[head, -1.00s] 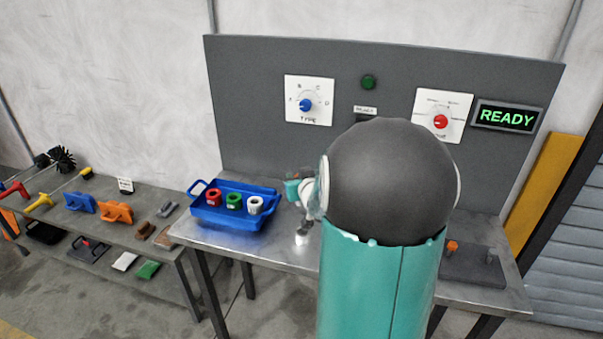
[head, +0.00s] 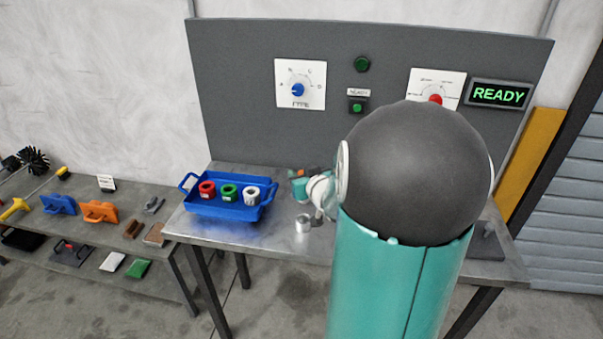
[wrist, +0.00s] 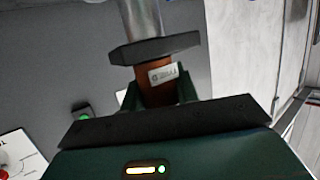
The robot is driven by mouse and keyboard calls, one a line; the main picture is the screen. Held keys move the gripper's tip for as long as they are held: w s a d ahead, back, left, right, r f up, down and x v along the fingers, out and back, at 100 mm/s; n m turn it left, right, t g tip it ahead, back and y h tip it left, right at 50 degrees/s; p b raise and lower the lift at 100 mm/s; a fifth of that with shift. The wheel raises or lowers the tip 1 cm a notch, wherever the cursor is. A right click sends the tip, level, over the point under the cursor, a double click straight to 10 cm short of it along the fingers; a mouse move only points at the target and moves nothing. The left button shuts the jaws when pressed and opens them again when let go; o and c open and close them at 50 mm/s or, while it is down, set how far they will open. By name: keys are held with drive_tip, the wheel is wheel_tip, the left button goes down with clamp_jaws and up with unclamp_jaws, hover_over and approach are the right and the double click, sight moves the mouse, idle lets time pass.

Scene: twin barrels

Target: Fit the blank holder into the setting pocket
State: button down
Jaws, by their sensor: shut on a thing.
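In the wrist view my gripper (wrist: 158,92) is shut on a brown-orange grip with a small white label. This grip seems to be part of the blank holder (wrist: 157,83), which continues into a dark plate and a grey metal cylinder. In the head view my gripper (head: 299,184) is small, above the table and right of the blue tray; a bit of orange shows at it. I cannot tell whether this is the setting pocket; no other pocket shows clearly. My arm hides the table's middle right.
A blue tray (head: 228,210) holds red, green and white rings on the metal table (head: 205,232). Behind stands a grey panel (head: 235,85) with dials, buttons and a READY display (head: 499,94). A lower shelf (head: 85,225) at left carries tools and blocks.

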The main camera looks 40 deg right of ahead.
drive_tip(key=shift+s+r, duration=0.1)
drive_tip(key=shift+r, duration=0.05)
drive_tip(key=shift+a, duration=0.15)
drive_tip(key=shift+f, duration=2.95)
drive_tip(key=shift+f, duration=2.3)
drive_tip(key=c, duration=1)
unclamp_jaws()
drive_tip(key=shift+o, duration=0.2)
